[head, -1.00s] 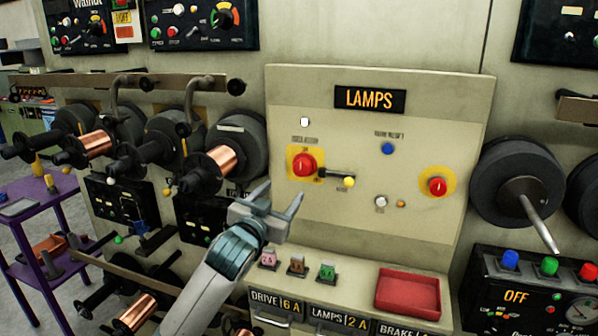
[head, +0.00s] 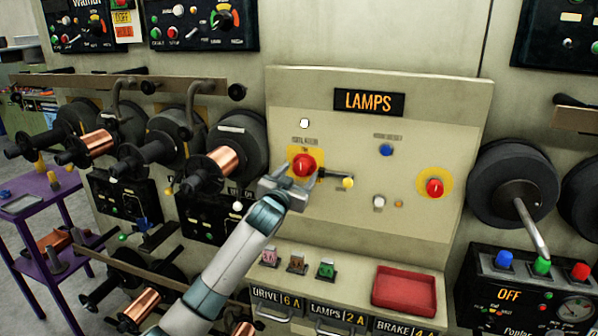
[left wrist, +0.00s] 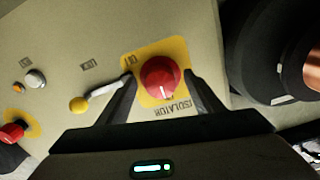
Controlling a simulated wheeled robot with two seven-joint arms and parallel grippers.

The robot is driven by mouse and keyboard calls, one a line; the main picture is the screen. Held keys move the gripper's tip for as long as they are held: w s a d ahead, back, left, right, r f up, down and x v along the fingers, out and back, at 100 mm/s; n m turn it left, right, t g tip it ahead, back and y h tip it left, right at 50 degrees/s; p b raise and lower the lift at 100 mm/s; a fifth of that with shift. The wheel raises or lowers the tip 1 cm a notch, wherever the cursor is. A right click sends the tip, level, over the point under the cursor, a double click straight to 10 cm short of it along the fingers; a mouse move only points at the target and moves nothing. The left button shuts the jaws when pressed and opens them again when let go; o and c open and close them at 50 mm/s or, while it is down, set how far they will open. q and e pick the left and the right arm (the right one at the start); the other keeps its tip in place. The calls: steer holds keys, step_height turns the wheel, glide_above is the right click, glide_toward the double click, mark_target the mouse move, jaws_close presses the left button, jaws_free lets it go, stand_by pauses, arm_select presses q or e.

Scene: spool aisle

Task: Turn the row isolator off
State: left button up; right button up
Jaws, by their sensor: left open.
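The row isolator is a red round knob (head: 304,165) on a yellow plate, under the LAMPS sign on the beige panel. In the left wrist view the knob (left wrist: 162,78) appears upside down, its white mark pointing to the ISOLATOR label side. My left gripper (head: 298,182) is open in front of the knob's lower part. In the left wrist view its fingers (left wrist: 160,82) stand on either side of the knob, seemingly apart from it. A lever with a yellow ball (left wrist: 80,104) lies just beside one finger. My right gripper is not in view.
The panel also carries a blue button (head: 386,150) and a red knob (head: 435,188) on yellow. Copper spools (head: 226,158) stick out at the left. A red tray (head: 405,292) and several small tagged blocks sit on the ledge below.

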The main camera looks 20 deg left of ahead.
arm_select(q)
steer(key=shift+w, duration=0.2)
steer(key=shift+c, duration=0.7)
steer(key=c, duration=0.9)
